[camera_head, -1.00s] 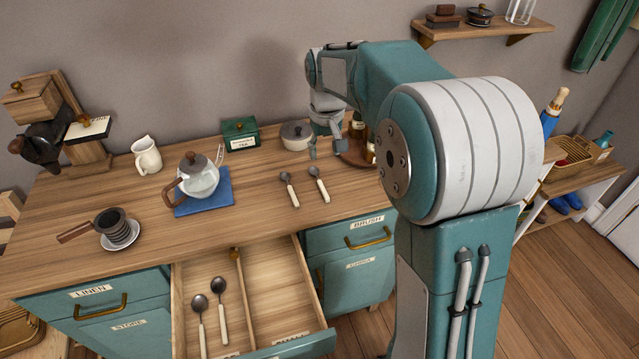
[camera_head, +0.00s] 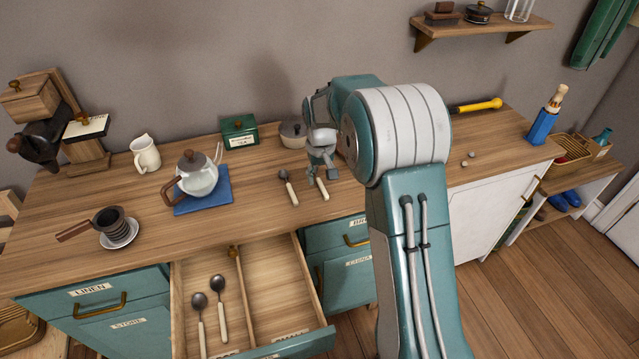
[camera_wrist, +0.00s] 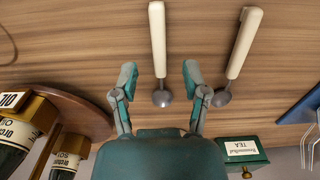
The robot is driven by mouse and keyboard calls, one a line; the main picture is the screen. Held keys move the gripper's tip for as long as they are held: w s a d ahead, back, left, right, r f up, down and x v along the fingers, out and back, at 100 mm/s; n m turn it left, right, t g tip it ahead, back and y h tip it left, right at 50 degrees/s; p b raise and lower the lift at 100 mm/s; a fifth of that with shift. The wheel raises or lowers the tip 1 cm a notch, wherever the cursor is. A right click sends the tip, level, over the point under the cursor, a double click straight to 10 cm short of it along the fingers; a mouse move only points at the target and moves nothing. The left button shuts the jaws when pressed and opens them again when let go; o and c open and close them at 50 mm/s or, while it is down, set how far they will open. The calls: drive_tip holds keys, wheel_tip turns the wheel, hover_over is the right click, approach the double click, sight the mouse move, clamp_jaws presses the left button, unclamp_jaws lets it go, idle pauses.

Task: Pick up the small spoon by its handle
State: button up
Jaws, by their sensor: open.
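Two spoons with pale handles and dark metal bowls lie apart on the wooden counter (camera_head: 255,215): a left spoon (camera_head: 291,193) and a right spoon (camera_head: 323,190). In the wrist view, which looks from the opposite side, the right spoon (camera_wrist: 157,40) shows between my fingertips and the left spoon (camera_wrist: 244,42) lies outside them. My gripper (camera_head: 322,170) is open above the right spoon and hides its bowl in the head view. The fingers (camera_wrist: 159,76) straddle the spoon near its neck and hold nothing. I cannot tell their height above the counter.
An open drawer (camera_head: 262,257) below holds two more spoons (camera_head: 222,310). A teapot on a blue mat (camera_head: 218,201), a green tea tin (camera_head: 240,132) and a lidded pot (camera_head: 293,134) stand nearby. A round wooden tray (camera_wrist: 75,103) with bottles is close beside my gripper.

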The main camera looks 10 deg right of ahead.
wheel_tip(320, 180, down, 2)
drive_tip(key=shift+f, duration=0.1)
drive_tip(key=shift+c, duration=0.3)
clamp_jaws()
drive_tip(key=shift+r, duration=0.2)
